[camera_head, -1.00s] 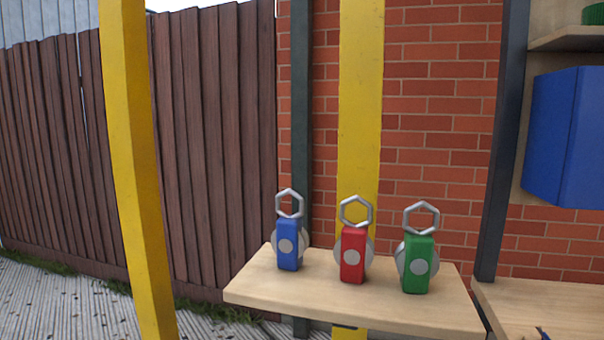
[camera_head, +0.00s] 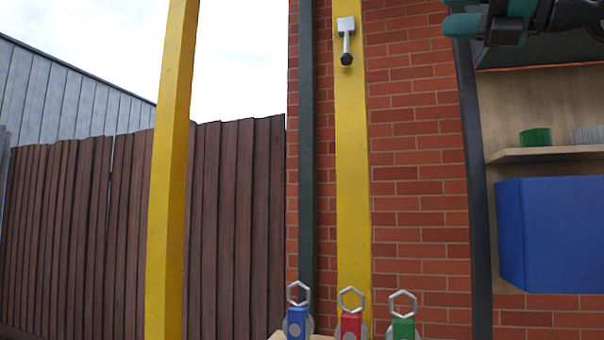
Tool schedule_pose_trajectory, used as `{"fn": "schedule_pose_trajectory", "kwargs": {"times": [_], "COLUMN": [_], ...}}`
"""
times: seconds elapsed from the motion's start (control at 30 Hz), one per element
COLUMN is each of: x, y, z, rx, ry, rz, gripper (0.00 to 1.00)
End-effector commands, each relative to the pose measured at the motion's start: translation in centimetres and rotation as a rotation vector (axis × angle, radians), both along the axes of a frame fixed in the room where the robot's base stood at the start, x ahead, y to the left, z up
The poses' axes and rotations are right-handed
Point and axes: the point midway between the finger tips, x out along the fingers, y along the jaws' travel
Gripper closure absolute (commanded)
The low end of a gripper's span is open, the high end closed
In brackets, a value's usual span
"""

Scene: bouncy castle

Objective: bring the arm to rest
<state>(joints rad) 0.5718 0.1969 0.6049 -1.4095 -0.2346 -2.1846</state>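My gripper (camera_head: 462,11) shows at the top right of the head view, cut off by the top edge. Its teal fingers point left, with a gap between them and nothing held. It is in the air, in front of the brick wall and above the shelf unit. Part of my dark wrist shows at the corner to its right.
Blue (camera_head: 297,322), red (camera_head: 351,324) and green (camera_head: 403,327) blocks with hexagonal rings stand at the bottom edge. A hook (camera_head: 346,42) is on the yellow post (camera_head: 352,180). A blue box (camera_head: 552,235) and a shelf (camera_head: 545,154) with a green cup (camera_head: 535,137) are at right.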

Motion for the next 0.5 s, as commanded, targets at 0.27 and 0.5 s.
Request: {"fn": "schedule_pose_trajectory", "kwargs": {"times": [0.27,0.5], "x": [2.4,5.6], "y": [0.3,1.5], "z": [-1.3,-4.7], "rx": [0.139,0.343], "ry": [0.241,0.624], "rz": [0.008,0.017], "gripper": [0.44,0.44]}}
